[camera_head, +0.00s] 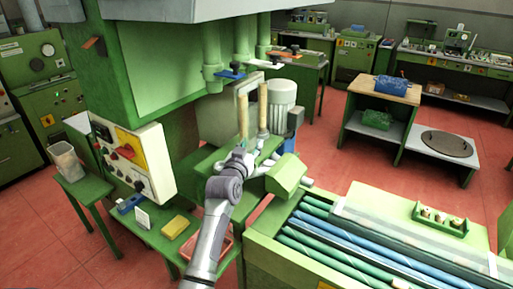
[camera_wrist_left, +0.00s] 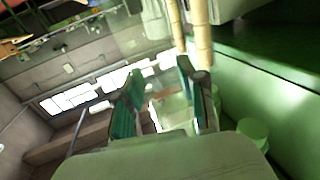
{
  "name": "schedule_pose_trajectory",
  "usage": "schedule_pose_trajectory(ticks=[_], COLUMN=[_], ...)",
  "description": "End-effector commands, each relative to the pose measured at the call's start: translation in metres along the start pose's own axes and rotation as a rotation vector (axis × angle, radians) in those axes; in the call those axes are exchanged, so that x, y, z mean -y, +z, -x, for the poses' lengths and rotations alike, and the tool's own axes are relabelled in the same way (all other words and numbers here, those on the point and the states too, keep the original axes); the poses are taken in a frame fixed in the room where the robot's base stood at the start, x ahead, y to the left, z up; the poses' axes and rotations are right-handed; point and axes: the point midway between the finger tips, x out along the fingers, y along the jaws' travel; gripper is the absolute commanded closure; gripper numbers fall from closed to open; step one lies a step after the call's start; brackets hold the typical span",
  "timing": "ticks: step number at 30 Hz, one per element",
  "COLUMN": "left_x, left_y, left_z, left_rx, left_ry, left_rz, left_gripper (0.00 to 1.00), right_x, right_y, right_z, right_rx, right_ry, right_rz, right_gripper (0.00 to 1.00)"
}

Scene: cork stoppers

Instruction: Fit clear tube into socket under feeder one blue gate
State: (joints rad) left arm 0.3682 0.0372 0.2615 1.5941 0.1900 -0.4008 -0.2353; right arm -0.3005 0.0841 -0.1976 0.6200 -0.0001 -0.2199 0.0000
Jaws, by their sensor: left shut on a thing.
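The blue gate (camera_head: 228,74) sticks out from the first green feeder spout (camera_head: 211,55), under the machine head. My left gripper (camera_head: 248,158) is below and right of that gate, at the machine's green ledge. In the left wrist view its two fingers (camera_wrist_left: 165,100) stand either side of a pale see-through piece, which looks like the clear tube (camera_wrist_left: 172,114). The tube's ends and the socket are not clearly visible. Two upright tan columns (camera_head: 243,112) stand just behind the gripper; they also show in the left wrist view (camera_wrist_left: 203,42). My right gripper is not in view.
A white gate (camera_head: 253,63) and an orange gate (camera_head: 283,53) sit farther back. A green block (camera_head: 287,175) stands close to the right of the gripper. The conveyor with green and blue bars (camera_head: 340,250) fills the lower right. A yellow block (camera_head: 175,226) lies on the lower shelf.

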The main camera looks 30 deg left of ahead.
Motion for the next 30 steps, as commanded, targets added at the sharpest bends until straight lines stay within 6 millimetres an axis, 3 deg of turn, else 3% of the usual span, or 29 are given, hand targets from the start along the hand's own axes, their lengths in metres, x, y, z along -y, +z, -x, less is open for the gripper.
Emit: schedule_pose_trajectory(ticks=[6, 30], left_x=[0.018, 0.080], left_y=[-0.001, 0.002], left_z=[-0.005, -0.021], left_rx=[-0.001, -0.002], left_ry=[-0.001, -0.001], left_rz=[-0.001, -0.003], left_gripper=[0.95, 0.95], right_x=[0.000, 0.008], right_y=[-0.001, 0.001], right_z=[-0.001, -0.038], right_rx=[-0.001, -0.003], right_ry=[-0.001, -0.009], right_rz=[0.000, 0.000], right_gripper=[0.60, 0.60])
